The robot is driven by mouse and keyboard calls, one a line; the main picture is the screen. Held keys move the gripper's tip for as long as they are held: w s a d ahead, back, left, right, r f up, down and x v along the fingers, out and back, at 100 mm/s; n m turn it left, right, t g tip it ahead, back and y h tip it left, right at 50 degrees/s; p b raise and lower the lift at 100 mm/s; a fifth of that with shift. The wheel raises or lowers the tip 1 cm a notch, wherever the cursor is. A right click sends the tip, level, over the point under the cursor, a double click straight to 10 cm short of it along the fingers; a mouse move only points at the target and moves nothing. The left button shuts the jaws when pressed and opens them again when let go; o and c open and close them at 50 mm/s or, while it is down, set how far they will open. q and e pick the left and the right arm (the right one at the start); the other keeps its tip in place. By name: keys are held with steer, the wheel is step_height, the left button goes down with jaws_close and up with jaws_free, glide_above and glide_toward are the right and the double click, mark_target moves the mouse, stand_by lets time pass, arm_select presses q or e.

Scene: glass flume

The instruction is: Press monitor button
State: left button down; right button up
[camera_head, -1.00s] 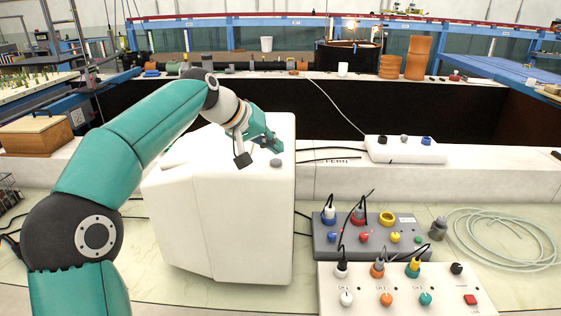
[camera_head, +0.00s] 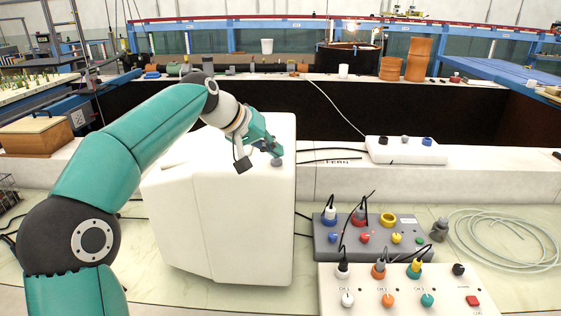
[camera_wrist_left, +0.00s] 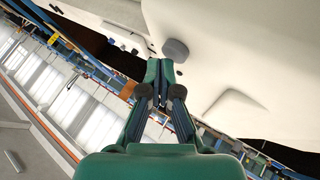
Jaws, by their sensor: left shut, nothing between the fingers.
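The white monitor (camera_head: 235,220) stands on the bench with its back to the head camera. In the left wrist view, the shut fingertips of the gripper (camera_wrist_left: 160,68) lie just short of the grey button (camera_wrist_left: 176,49). I cannot tell whether they touch it. My right gripper is in neither view.
A grey box (camera_head: 345,246) with plugs and knobs and a white box (camera_head: 365,300) with a red switch stand right of the monitor. A small white unit (camera_head: 405,152) lies behind. Coiled tubing (camera_head: 505,240) lies at the right. A wooden box (camera_head: 35,136) is at the left.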

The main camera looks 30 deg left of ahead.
mark_target(274, 160)
arm_select(q)
steer(key=shift+f, duration=0.3)
stand_by(0.4)
steer(key=shift+r+p, duration=0.75)
steer(key=shift+r, duration=0.2)
step_height(274, 160, up, 6)
steer(key=p, duration=0.6)
